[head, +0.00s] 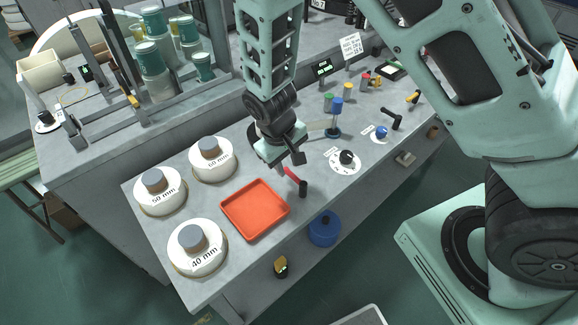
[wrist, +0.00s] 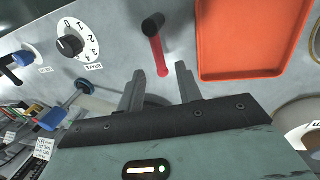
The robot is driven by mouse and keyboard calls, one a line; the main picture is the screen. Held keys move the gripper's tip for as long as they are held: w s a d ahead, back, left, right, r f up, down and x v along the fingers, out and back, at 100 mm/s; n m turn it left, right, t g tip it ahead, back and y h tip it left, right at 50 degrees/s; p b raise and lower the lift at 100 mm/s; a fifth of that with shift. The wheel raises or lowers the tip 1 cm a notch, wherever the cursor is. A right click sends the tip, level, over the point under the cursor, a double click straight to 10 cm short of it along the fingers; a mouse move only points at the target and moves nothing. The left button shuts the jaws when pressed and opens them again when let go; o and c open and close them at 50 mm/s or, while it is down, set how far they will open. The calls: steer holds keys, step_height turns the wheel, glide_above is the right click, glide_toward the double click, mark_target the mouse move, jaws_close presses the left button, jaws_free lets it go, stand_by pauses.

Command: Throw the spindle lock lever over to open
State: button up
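The lever is a red bar (head: 292,174) with a black cylindrical knob (head: 303,188) at one end, on the grey bench top right of the orange tray. In the wrist view the red bar (wrist: 160,56) runs from the black knob (wrist: 152,24) down toward the space between my fingertips. My gripper (head: 285,162) is over the bar's far end in the head view. In the wrist view my gripper (wrist: 159,70) is open, with one finger to each side of the bar's end. Contact cannot be told. The foot of the lever is not clearly seen.
An orange tray (head: 226,208) lies close left of the lever. White round pieces marked 40 mm (head: 184,262), 50 mm (head: 145,200) and 60 mm (head: 203,169) stand further left. A numbered dial with a black knob (head: 347,157) and a blue knob (head: 381,132) are right.

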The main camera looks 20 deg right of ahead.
mark_target(290, 173)
steer(key=shift+w+d+f, duration=0.1)
steer(key=shift+d+f, duration=0.05)
steer(key=shift+f, duration=0.7)
steer(key=shift+d+f, duration=0.15)
steer(key=shift+f, duration=0.65)
jaws_close()
